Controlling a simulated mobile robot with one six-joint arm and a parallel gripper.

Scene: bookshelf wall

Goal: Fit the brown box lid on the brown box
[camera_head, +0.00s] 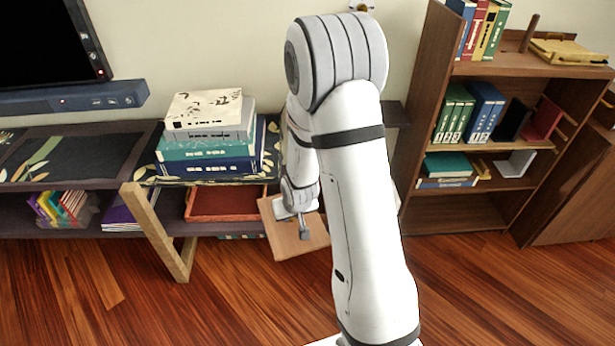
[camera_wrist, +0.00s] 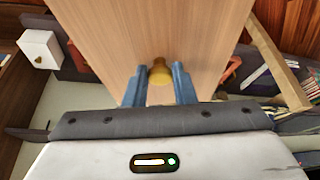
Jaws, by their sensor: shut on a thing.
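The brown box lid (camera_head: 285,243) is a flat light-brown wooden panel, held out tilted in front of the low shelf. My gripper (camera_wrist: 159,82) is shut on this knob, one blue-grey finger on each side. In the head view my gripper (camera_head: 303,228) is small and partly hidden at the lid. I cannot pick out the brown box for certain; a reddish-brown open box or tray (camera_head: 226,205) sits on the lower shelf left of the lid.
A stack of books (camera_head: 210,140) stands on the low shelf's top. A slanted wooden leg (camera_head: 158,232) stands in front of it. A tall bookcase (camera_head: 425,100) is at right. A white box (camera_wrist: 42,50) shows in the wrist view. The wooden floor in front is clear.

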